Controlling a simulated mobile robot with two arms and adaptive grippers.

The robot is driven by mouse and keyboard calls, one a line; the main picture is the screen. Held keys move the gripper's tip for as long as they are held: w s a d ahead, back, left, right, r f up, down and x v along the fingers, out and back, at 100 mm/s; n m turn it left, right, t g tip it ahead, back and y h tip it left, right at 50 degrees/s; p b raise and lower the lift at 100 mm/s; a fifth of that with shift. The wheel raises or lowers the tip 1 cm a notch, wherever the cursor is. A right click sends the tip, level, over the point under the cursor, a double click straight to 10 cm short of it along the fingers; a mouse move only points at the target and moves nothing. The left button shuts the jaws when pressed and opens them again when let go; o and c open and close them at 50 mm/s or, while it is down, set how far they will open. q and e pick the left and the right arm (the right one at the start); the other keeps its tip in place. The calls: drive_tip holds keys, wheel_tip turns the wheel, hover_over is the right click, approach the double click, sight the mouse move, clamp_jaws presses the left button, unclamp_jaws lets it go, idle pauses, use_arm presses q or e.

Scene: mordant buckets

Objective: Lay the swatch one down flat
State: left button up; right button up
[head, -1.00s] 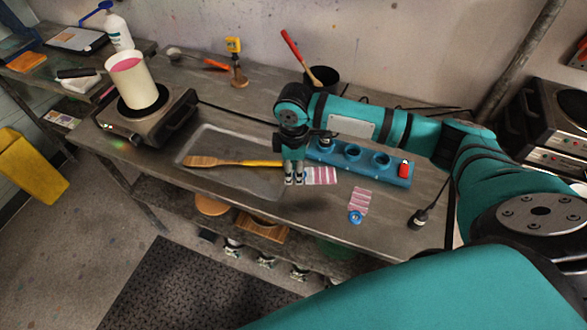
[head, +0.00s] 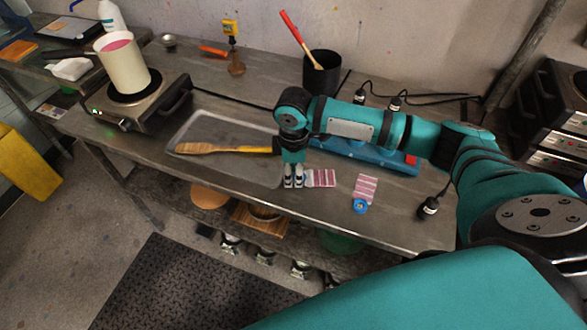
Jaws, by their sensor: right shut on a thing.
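My right gripper (head: 293,184) points down over the front of the metal bench, beside the tray's right end. It is shut on the left end of a small pink-and-white striped swatch (head: 323,178), which sticks out to the right of the fingers. The swatch looks near level and low over the bench; I cannot tell whether it touches the top. A second striped swatch (head: 366,188) lies on the bench further right, with a round blue thing (head: 360,206) at its front end. My left gripper is not in view.
A metal tray (head: 192,128) with a wooden spatula (head: 205,148) lies to the left. A blue power strip (head: 372,155) is partly hidden behind my arm. A hotplate (head: 140,108) bears a white pot (head: 121,62). A black plug (head: 428,207) lies near the right end.

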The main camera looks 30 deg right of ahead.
drive_tip(key=o, duration=1)
wheel_tip(320, 180, up, 12)
idle(0.4)
